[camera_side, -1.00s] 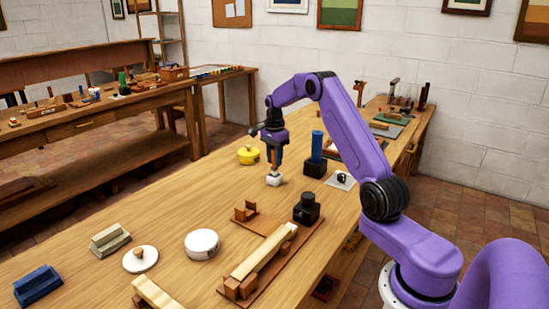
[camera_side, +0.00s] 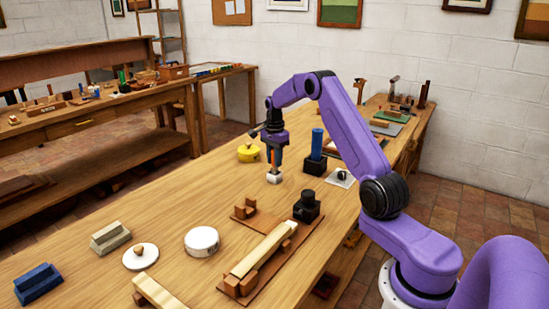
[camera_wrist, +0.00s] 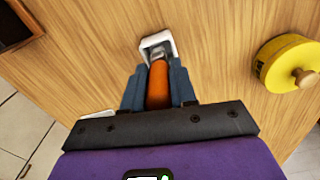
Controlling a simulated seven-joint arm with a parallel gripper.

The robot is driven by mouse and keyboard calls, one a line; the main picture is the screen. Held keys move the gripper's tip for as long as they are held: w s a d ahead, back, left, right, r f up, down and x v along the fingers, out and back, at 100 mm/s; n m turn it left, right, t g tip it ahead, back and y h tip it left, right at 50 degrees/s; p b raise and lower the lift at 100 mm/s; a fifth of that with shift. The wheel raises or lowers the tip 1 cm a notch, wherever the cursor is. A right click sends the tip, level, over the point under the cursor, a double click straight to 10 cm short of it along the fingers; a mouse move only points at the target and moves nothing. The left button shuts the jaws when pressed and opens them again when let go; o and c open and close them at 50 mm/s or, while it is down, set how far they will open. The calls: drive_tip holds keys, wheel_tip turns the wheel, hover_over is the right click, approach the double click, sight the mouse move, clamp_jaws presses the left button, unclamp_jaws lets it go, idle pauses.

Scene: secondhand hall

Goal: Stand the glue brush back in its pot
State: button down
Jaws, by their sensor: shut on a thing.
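The glue brush has an orange handle (camera_wrist: 158,85) and a grey metal collar. My gripper (camera_side: 274,166) is shut on the handle, which also shows between the blue fingers in the side view (camera_side: 274,157). A small white squarish pot (camera_side: 274,177) stands on the table directly below my gripper. In the wrist view the pot (camera_wrist: 168,41) is just beyond the fingertips, and the brush's lower end reaches into its opening. The brush looks near upright. The bristles are hidden, so I cannot tell how deep they sit.
A yellow round tin with a wooden knob (camera_side: 248,153) stands close by, left of the pot. A black block with a blue cylinder (camera_side: 317,148) stands to the right. Bare wood surrounds the pot.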

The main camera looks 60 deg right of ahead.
drive_tip(key=shift+f, duration=1)
idle(0.7)
idle(0.3)
drive_tip(key=c, duration=0.8)
unclamp_jaws()
